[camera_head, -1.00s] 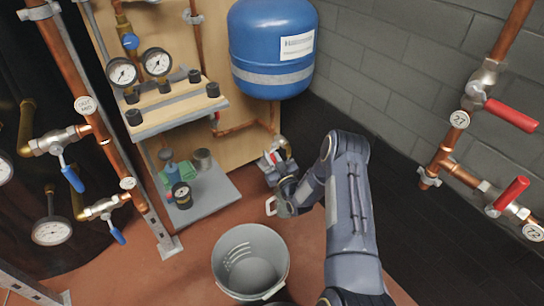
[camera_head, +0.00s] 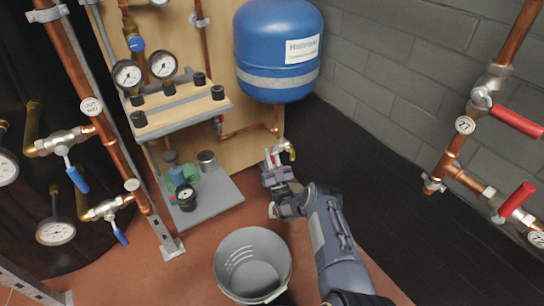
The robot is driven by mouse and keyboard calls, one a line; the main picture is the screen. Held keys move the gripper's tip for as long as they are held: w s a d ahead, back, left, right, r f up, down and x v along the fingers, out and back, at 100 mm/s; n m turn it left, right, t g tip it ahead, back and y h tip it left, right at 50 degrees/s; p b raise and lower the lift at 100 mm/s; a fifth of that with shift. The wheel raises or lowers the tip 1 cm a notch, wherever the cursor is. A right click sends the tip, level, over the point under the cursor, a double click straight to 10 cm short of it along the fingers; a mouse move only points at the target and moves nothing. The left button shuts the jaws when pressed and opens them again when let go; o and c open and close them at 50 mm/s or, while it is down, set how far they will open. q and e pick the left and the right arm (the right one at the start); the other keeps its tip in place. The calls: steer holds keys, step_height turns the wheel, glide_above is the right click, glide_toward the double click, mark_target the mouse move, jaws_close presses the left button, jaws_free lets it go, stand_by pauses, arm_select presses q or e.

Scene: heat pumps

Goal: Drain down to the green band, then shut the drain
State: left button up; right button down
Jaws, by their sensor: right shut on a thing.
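My right gripper (camera_head: 272,165) is beneath the blue vessel, at the small brass drain tap (camera_head: 286,147) on the copper pipe. It is shut on the tap's handle, a small part with some red that the fingers mostly hide. Two round white-faced gauges, the left one (camera_head: 127,74) and the right one (camera_head: 162,65), stand above the upper shelf. Their needles and any green band are too small to read. My left gripper is out of view.
The blue vessel (camera_head: 277,40) hangs just above my right gripper. A lower grey shelf (camera_head: 218,196) holds a small pump and a dark gauge. Copper pipes with blue-handled valves stand at left, red-handled valves (camera_head: 514,121) at right.

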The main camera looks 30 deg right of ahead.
mark_target(273, 162)
stand_by(0.5)
steer(key=c, duration=1.4)
jaws_free()
steer(key=p+v, duration=0.1)
steer(key=v, duration=0.4)
steer(key=shift+s+r+p, duration=0.1)
steer(key=shift+s+p, duration=0.15)
steer(key=shift+p, duration=0.05)
steer(key=shift+s+a+p, duration=0.25)
steer(key=shift+s+p, duration=1.35)
steer(key=shift+s, duration=0.25)
steer(key=shift+s+a+p, duration=0.25)
steer(key=shift+s+p, duration=1.3)
steer(key=shift+s, duration=0.35)
steer(key=shift+s+a+p, duration=0.25)
steer(key=shift+s+p, duration=1.35)
steer(key=shift+s, duration=0.25)
